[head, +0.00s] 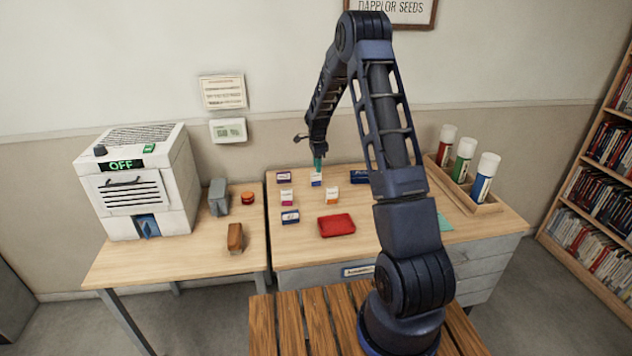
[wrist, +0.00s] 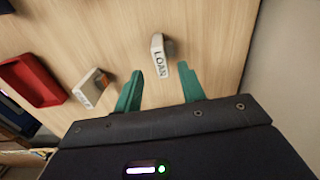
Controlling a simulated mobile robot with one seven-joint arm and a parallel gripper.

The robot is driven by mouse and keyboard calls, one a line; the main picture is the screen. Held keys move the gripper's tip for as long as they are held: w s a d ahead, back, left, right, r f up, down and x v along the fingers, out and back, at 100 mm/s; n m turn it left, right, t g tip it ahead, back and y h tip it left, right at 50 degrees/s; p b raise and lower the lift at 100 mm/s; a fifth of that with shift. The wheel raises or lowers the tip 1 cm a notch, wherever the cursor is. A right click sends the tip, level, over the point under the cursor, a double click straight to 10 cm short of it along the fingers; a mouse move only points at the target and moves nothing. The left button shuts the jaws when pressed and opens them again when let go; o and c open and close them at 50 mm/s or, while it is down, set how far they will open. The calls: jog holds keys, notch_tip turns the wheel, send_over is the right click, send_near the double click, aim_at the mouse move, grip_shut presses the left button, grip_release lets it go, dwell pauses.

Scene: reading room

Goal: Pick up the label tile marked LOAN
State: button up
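The LOAN label tile (wrist: 160,56) is a small white block with dark lettering, standing on the wooden desk. In the head view the small white and blue tile (head: 316,181) just below my fingertips appears to be the same one. My gripper (wrist: 160,74) has two teal fingers spread apart with nothing held. The tile is in line with the gap between the fingers, just beyond the tips in the wrist view. In the head view my gripper (head: 318,166) points down right above it.
A white and orange tile (head: 332,196) and a red tray (head: 336,225) are nearby. Other tiles (head: 287,198) stand left. A dark blue object (head: 360,177) lies right, partly behind my arm. A rack of tubes (head: 484,207) is farther right; a wall is behind.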

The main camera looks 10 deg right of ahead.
aim_at(316, 177)
jog(key=f, duration=0.4)
jog(key=shift+w+a, duration=0.1)
jog(key=shift+a, duration=0.1)
grip_shut()
jog(key=shift+r, duration=0.1)
